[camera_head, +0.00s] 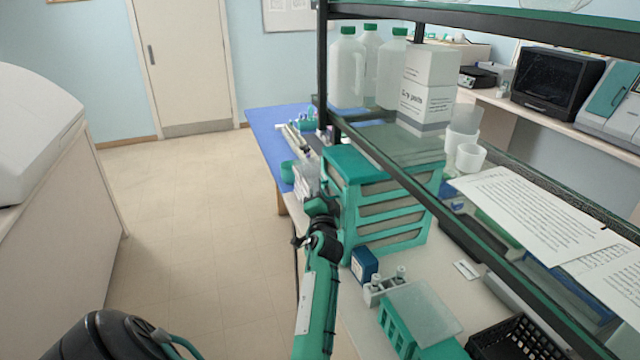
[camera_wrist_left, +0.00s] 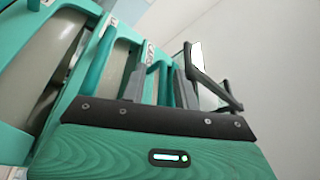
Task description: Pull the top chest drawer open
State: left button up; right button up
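The teal drawer chest (camera_head: 352,163) stands on the bench in the head view, with tan panels in its near side. Its drawer fronts face left and are mostly hidden there. My left gripper (camera_head: 312,195) is at the chest's left edge, at about its upper part. In the left wrist view the chest (camera_wrist_left: 68,50) fills the upper left, tilted, with teal drawer handles (camera_wrist_left: 97,62). My left gripper (camera_wrist_left: 165,85) has its fingers apart, with a teal handle between them. I cannot tell whether they touch it. My right gripper is not in view.
A glass shelf with a dark frame (camera_head: 322,60) stands above the bench, holding white jugs (camera_head: 347,70) and a box (camera_head: 428,85). A blue box (camera_head: 364,265), a small vial rack (camera_head: 384,287) and a black basket (camera_head: 512,340) sit nearby. The floor left of the chest is clear.

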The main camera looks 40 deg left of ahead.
pick_arm(q)
jog(key=shift+r, duration=0.1)
grip_shut()
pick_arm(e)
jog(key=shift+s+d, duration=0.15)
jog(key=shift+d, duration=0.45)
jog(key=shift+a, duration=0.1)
